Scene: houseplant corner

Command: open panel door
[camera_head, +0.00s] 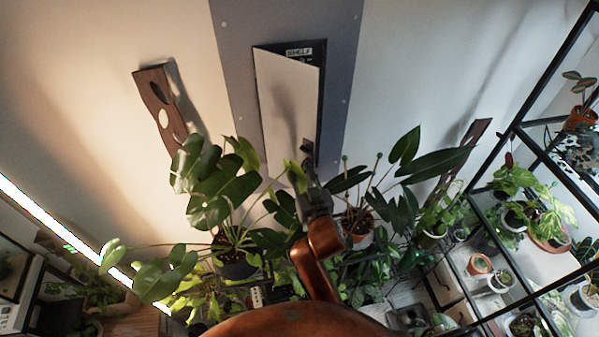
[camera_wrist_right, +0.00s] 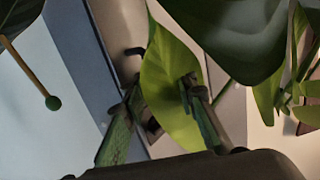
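The panel door (camera_head: 285,105) is a tall white rectangle on a grey wall board. It stands ajar, its right edge swung out from the dark frame, with a dark gap at the top right. A small dark handle (camera_head: 307,146) sits low near its right edge. My right gripper (camera_head: 302,172) is just below the handle in the head view; contact cannot be told. In the right wrist view my right gripper (camera_wrist_right: 160,84) has its two fingers apart, with a green leaf (camera_wrist_right: 170,75) across the space between them, partly hiding the door. My left gripper is not in view.
A large leafy plant (camera_head: 210,185) stands left of my arm and another potted plant (camera_head: 358,222) stands right of it, with leaves close around the gripper. A black-framed shelf (camera_head: 515,130) with several pots fills the right. A brown holed board (camera_head: 160,105) is on the wall.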

